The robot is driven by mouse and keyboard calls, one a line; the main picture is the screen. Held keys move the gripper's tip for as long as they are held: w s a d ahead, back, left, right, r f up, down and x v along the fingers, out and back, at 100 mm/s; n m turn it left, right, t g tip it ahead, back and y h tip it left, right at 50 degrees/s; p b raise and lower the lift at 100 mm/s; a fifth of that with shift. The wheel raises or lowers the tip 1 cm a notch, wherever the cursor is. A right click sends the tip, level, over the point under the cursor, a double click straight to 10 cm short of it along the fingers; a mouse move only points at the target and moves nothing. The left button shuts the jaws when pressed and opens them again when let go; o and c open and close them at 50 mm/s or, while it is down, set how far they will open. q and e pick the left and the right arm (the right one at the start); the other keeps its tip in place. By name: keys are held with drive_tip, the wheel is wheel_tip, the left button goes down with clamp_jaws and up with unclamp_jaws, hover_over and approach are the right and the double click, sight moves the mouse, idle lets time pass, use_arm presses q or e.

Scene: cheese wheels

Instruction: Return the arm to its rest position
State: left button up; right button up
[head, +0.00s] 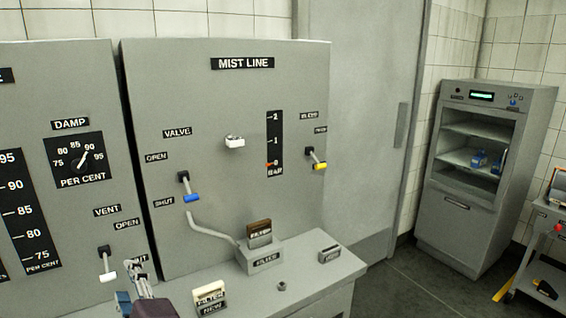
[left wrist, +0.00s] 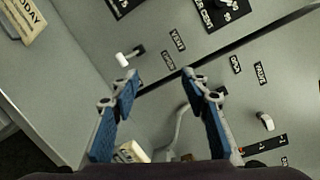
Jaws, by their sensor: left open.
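My left gripper (head: 135,272) shows at the bottom left of the head view, in front of the grey panels by the white vent lever (head: 106,262). In the left wrist view its two blue-padded fingers (left wrist: 160,84) stand apart with nothing between them. The panel face and the vent lever (left wrist: 126,58) show beyond the fingers; whether they touch anything cannot be told, but I see no contact. The rest of the left arm is mostly out of the picture. My right gripper is in neither view.
The mist line panel (head: 225,100) has a blue-tipped valve lever (head: 191,198) and a yellow-tipped lever (head: 319,165). On the ledge (head: 300,277) are a filter holder (head: 264,262) and a white filter box (head: 210,297). A grey cabinet (head: 465,220) stands right, with clear floor before it.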

use_arm(q)
drive_tip(key=s+d+f+n+g+h, duration=0.1)
drive_tip(key=s+f+n+g+h, duration=0.2)
drive_tip(key=f, duration=0.7)
drive_tip(key=s+d+f+n+g+h, duration=0.1)
drive_tip(key=s+d+f+n+h, duration=0.15)
drive_tip(key=s+f, duration=0.5)
drive_tip(key=s+d+f+n+g+h, duration=0.35)
drive_tip(key=s+f, duration=0.25)
drive_tip(key=s, duration=0.2)
drive_tip(key=s+d+f+n+g+h, duration=0.25)
drive_tip(key=s+f+n, duration=0.25)
drive_tip(key=s+f, duration=0.25)
wheel_tip(320, 180, down, 24)
drive_tip(key=s, duration=0.1)
drive_tip(key=s+a+f+g+b, duration=0.1)
drive_tip(key=s+a+f+g, duration=0.1)
drive_tip(key=s+f, duration=1.6)
drive_tip(key=shift+a+f+m, duration=0.15)
drive_tip(key=shift+a+m, duration=0.2)
drive_tip(key=shift+m, duration=0.05)
